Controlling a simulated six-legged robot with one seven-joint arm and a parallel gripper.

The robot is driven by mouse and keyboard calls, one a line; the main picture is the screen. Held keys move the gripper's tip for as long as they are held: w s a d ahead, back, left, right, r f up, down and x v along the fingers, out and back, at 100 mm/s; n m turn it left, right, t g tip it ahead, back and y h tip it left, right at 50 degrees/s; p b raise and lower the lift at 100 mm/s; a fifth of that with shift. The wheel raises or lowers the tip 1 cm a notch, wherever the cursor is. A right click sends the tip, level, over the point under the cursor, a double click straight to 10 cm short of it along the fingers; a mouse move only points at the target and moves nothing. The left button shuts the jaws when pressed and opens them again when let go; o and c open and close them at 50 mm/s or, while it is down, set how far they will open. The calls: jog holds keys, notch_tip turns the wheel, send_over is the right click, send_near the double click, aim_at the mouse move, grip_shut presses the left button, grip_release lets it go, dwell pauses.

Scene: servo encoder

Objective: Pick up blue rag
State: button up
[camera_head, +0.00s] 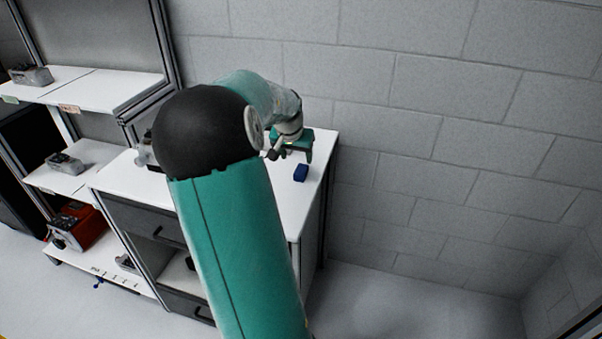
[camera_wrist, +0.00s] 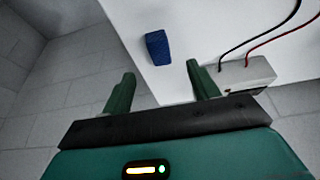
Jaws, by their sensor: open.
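The blue rag (camera_head: 301,173) is a small dark blue block-like shape on the white top of a cabinet (camera_head: 292,215), close to its right edge. In the wrist view the blue rag (camera_wrist: 158,47) lies on the white surface, beyond my fingertips and roughly between their lines. My gripper (camera_head: 293,155) is above the cabinet top, on the far side of the rag in the head view. In the wrist view my gripper (camera_wrist: 161,75) has its two green fingers apart with nothing between them. The fingers do not touch the rag.
A pale box (camera_wrist: 245,76) with a black and a red cable stands beside the right finger in the wrist view. A block wall (camera_head: 440,110) rises behind and right of the cabinet. Shelves (camera_head: 95,95) with grey devices and a red device (camera_head: 77,226) stand at left.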

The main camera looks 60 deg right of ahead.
aim_at(301, 170)
jog(key=x, duration=0.4)
jog(key=shift+s+d+f, duration=0.2)
jog(key=shift+d+f, duration=0.1)
jog(key=shift+f, duration=0.15)
jog(key=x, duration=0.4)
jog(key=shift+w+d, duration=0.2)
jog(key=shift+d, duration=0.05)
jog(key=c, duration=1.1)
jog(key=shift+o, duration=0.2)
jog(key=shift+r, duration=0.5)
notch_tip(301, 170, up, 2)
jog(key=shift+r, duration=0.1)
jog(key=w+a+r, duration=0.6)
jog(key=a+r, duration=0.3)
jog(key=a, duration=0.3)
jog(key=shift+w+a+r, duration=0.2)
jog(key=shift+w+r, duration=0.2)
